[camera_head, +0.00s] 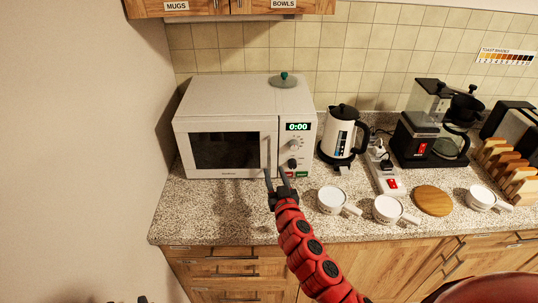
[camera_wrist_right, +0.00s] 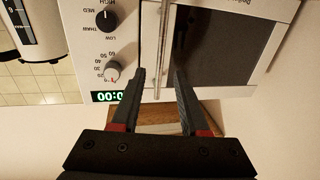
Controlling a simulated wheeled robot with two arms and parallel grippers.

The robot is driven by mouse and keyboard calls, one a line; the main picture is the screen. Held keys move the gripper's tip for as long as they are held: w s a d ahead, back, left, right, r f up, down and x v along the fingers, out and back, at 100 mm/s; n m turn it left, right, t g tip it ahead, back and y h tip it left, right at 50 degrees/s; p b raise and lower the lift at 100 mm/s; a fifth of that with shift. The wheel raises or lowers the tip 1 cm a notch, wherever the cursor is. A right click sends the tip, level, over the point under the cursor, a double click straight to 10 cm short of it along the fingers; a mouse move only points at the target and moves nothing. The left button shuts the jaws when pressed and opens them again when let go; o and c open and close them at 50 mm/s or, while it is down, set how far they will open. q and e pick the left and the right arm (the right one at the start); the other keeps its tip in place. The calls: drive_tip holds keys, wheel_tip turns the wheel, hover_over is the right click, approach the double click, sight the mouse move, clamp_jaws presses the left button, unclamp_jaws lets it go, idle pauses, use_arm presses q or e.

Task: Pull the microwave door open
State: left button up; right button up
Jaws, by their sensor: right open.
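The white microwave (camera_head: 226,108) stands at the counter's left end. Its dark-windowed door (camera_head: 222,152) looks shut. The upright door handle (camera_head: 269,148) is at the door's right edge, beside the control panel with the 0:00 display. My right gripper (camera_head: 275,171) is open in front of the handle's lower part. In the right wrist view, which is upside down, the handle (camera_wrist_right: 160,45) lines up between the two spread fingers (camera_wrist_right: 159,75). I cannot tell whether they touch it. Small dark tips, perhaps my left gripper (camera_head: 140,299), show at the bottom edge; their state is unclear.
A green-knobbed lid (camera_head: 284,81) lies on the microwave. Right of it are a kettle (camera_head: 343,135), a power strip (camera_head: 384,172) and a coffee maker (camera_head: 427,130). White mugs (camera_head: 332,200) and a wooden disc (camera_head: 433,201) lie in front. The counter (camera_head: 210,210) before the door is clear.

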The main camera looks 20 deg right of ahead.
sight(269, 159)
drive_tip(key=shift+w+d+p, duration=0.2)
drive_tip(key=shift+w+p, duration=0.2)
drive_tip(key=shift+w, duration=1.65)
drive_tip(key=shift+w+d+p, duration=0.15)
drive_tip(key=shift+w+p, duration=0.2)
drive_tip(key=shift+w, duration=1.65)
clamp_jaws()
